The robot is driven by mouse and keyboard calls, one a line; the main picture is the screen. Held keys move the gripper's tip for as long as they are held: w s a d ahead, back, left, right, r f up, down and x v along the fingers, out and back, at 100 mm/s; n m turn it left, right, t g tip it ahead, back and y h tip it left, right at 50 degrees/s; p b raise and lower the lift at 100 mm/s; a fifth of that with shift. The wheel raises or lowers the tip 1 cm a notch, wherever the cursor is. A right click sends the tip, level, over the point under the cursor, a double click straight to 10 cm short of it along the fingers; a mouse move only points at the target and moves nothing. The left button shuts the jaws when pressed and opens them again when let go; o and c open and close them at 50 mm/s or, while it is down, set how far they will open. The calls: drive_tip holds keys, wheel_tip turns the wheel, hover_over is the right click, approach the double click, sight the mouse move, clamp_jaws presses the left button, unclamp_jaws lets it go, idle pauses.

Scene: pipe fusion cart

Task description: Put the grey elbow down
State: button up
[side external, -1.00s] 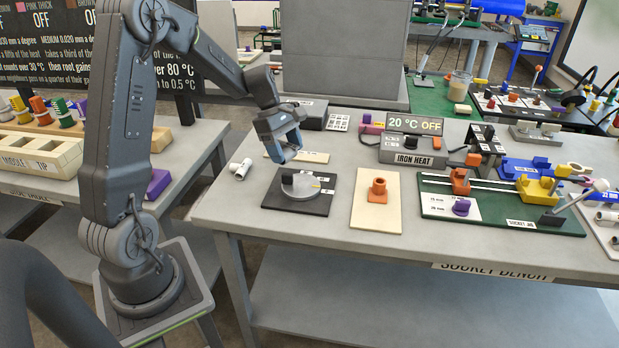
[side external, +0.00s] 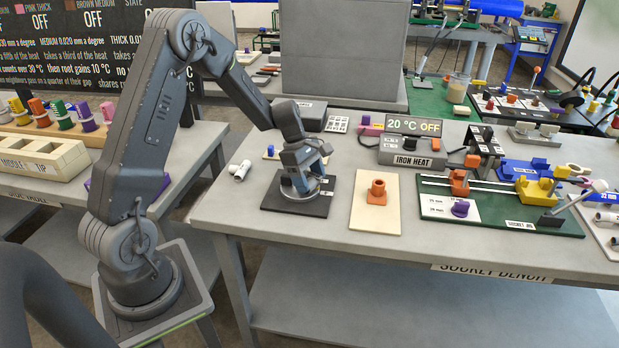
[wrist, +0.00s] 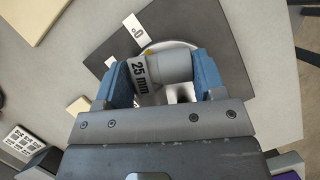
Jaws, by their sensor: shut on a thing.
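The grey elbow (wrist: 178,65), with a "25 mm" label on one side, sits between the two blue fingers of my gripper (wrist: 164,78) in the wrist view. The fingers are shut on it. In the side external view my gripper (side external: 305,172) is low over the round grey disc (side external: 300,196) on a dark square plate (side external: 274,204). The elbow is mostly hidden there by the fingers. The dark plate (wrist: 180,22) also shows under the elbow in the wrist view. I cannot tell whether the elbow touches the disc.
A cream board (side external: 363,218) with an orange fitting (side external: 377,188) stands just right of the dark plate. A white pipe fitting (side external: 240,170) lies to the left. Further right are the iron heater (side external: 411,150) and the green socket jig (side external: 500,211). Bare bench lies in front.

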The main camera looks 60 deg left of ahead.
drive_tip(key=o, duration=0.9)
drive_tip(key=shift+f, duration=0.1)
drive_tip(key=v, duration=1.2)
drive_tip(key=s+d+r+m+t+y, duration=0.1)
drive_tip(key=s+d+r+m, duration=0.3)
drive_tip(key=d+m, duration=0.15)
drive_tip(key=s+d+r+m+y, duration=0.2)
drive_tip(key=s+d+r+m, duration=0.25)
drive_tip(key=d, duration=0.25)
drive_tip(key=s+d+m+t, duration=0.1)
drive_tip(key=s+d+m, duration=0.2)
drive_tip(key=s+m, duration=0.3)
drive_tip(key=s+d+r+m+t+y, duration=0.1)
drive_tip(key=s+d+m+t, duration=0.1)
drive_tip(key=s+d+m, duration=0.2)
drive_tip(key=shift+s+d+m, duration=0.2)
drive_tip(key=shift+s+m, duration=0.8)
drive_tip(key=shift+s, duration=0.1)
